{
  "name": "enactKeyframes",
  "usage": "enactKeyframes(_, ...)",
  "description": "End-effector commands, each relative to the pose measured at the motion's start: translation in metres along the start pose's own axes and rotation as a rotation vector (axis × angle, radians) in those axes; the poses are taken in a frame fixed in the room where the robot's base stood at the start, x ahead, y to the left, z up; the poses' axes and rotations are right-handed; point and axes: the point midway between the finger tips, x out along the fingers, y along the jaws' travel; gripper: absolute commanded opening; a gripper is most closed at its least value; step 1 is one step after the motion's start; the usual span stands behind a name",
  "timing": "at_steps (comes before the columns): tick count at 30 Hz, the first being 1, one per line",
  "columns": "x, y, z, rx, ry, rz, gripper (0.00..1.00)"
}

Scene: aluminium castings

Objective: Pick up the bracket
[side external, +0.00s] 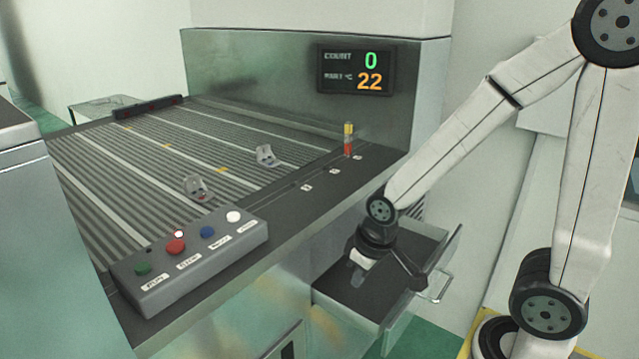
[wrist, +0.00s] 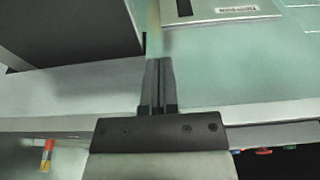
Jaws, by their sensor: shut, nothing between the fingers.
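Two small grey metal castings lie on the ribbed conveyor in the side view. One casting (side external: 195,187) is nearer the button box, and the other casting (side external: 266,155) is farther back and to the right. I cannot tell which of them is the bracket. My gripper (side external: 357,281) points down over the open drawer at the right of the machine, well apart from both castings. In the wrist view my gripper (wrist: 158,64) has its fingers together with nothing between them. Neither casting shows in the wrist view.
The open drawer (side external: 336,304) has a handle on its front. A button box (side external: 190,262) sits on the conveyor's near edge. A small red and yellow light post (side external: 348,140) stands on the dark ledge. A display (side external: 356,70) reads 0 and 22.

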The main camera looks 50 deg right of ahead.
Motion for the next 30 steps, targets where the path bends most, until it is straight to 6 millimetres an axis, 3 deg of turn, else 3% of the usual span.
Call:
enactKeyframes(2,0.000,0.000,0.000,0.000,0.000,0.000,0.00)
enactKeyframes(3,0.000,0.000,0.000,0.000,0.000,0.000,0.06)
enactKeyframes(12,0.000,0.000,0.000,0.000,0.000,0.000,1.00)
enactKeyframes(23,0.000,0.003,-0.008,-0.018,0.024,0.004,1.00)
enactKeyframes(26,-0.001,0.009,-0.024,-0.056,0.073,0.013,1.00)
enactKeyframes(30,-0.003,0.025,-0.063,-0.158,0.193,0.051,1.00)
